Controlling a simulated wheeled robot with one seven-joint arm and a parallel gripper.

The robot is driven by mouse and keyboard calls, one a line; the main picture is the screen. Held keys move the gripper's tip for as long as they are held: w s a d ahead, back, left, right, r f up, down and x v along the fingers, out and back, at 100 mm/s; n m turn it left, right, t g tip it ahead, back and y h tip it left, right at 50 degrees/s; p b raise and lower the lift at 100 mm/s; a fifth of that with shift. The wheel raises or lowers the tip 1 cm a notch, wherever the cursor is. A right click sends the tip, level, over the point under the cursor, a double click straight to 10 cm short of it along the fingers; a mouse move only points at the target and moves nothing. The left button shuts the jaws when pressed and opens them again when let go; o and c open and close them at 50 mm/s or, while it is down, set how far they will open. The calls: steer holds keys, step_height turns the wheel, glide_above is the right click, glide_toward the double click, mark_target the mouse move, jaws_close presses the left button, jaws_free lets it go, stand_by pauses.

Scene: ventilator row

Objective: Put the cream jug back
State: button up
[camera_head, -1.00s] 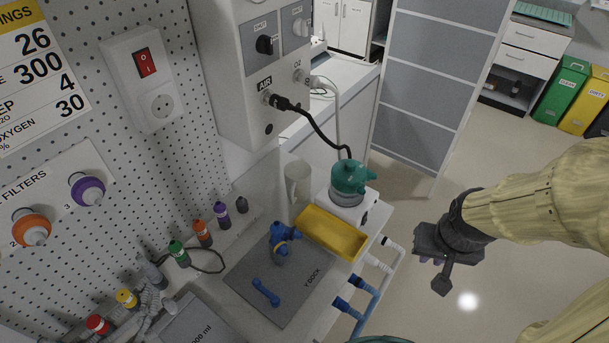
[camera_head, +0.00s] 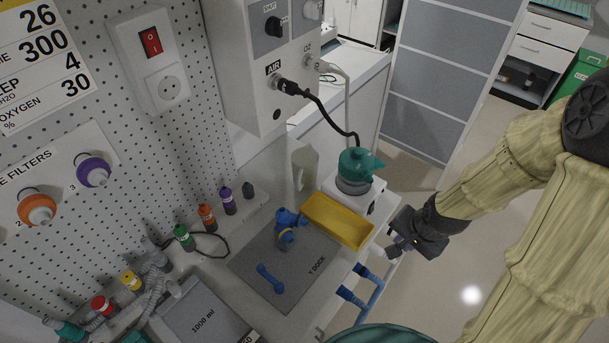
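The cream jug (camera_head: 304,171) stands upright at the back of the bench, below the grey ventilator housing and behind the teal-topped humidifier. My gripper (camera_head: 398,246) is right of the yellow tray, near the bench's right edge and the tube ends there. It is apart from the jug, with the humidifier and tray between them.
A yellow tray (camera_head: 338,221) and the humidifier (camera_head: 356,172) stand close to the jug. A grey mat (camera_head: 256,264) holds blue fittings. A black hose (camera_head: 325,122) hangs above the humidifier. Bottles line the pegboard wall. Blue tubes (camera_head: 367,294) stick out at the bench's right edge.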

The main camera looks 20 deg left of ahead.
steer(key=w+a+f+m+y, duration=0.1)
steer(key=a+f+m, duration=0.1)
steer(key=a+m, duration=0.1)
steer(key=w+a+f+m+y, duration=0.1)
steer(key=a+f+m+y, duration=0.1)
steer(key=a+m, duration=0.1)
steer(key=w+a+f+m+t+y+b, duration=0.1)
steer(key=a+f+m+y, duration=0.1)
steer(key=a+f+m, duration=0.1)
steer(key=shift+a, duration=0.6)
steer(key=a+m+y, duration=0.1)
steer(key=w+a+m+t+y, duration=0.1)
steer(key=m, duration=0.1)
steer(key=a+r+m, duration=0.1)
steer(key=shift+w+a+m+y+b, duration=0.25)
steer(key=shift+a+m+y+b, duration=0.05)
steer(key=shift+a+y, duration=0.1)
step_height(320, 180, up, 3)
steer(key=w+a+m+t+y, duration=0.2)
steer(key=w+m, duration=0.1)
steer(key=m, duration=0.2)
steer(key=p, duration=0.2)
glide_toward(299, 188)
steer(key=x, duration=0.5)
steer(key=shift+f, duration=0.15)
